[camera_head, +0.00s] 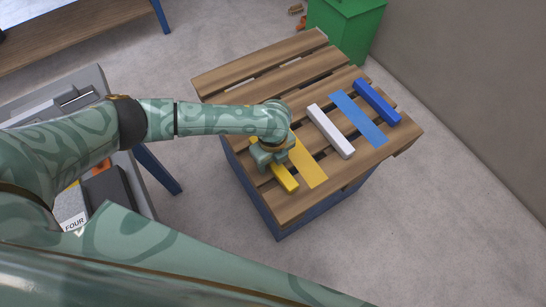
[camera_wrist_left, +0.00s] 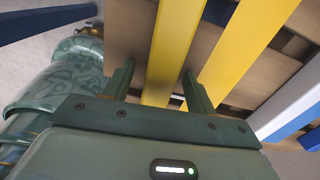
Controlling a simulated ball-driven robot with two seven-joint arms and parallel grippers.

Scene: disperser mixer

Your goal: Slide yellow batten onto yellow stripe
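The yellow batten (camera_head: 286,179) lies on the wooden pallet top (camera_head: 262,93), its far part hidden under my left gripper (camera_head: 269,160). The flat yellow stripe (camera_head: 309,163) lies just to its right, roughly parallel and apart from it. In the left wrist view, my left gripper (camera_wrist_left: 159,72) is open, one finger on each side of the yellow batten (camera_wrist_left: 173,42), with a visible gap on both sides. I cannot tell how far the fingers reach down beside it. The yellow stripe (camera_wrist_left: 243,45) shows to the right, beyond the right finger. My right gripper is not in view.
Right of the yellow stripe lie a white batten (camera_head: 330,131), a blue stripe (camera_head: 358,118) and a dark blue batten (camera_head: 377,102). A green bin (camera_head: 345,30) stands behind the pallet. A grey cart (camera_head: 88,83) stands at left. Slat gaps cross the pallet top.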

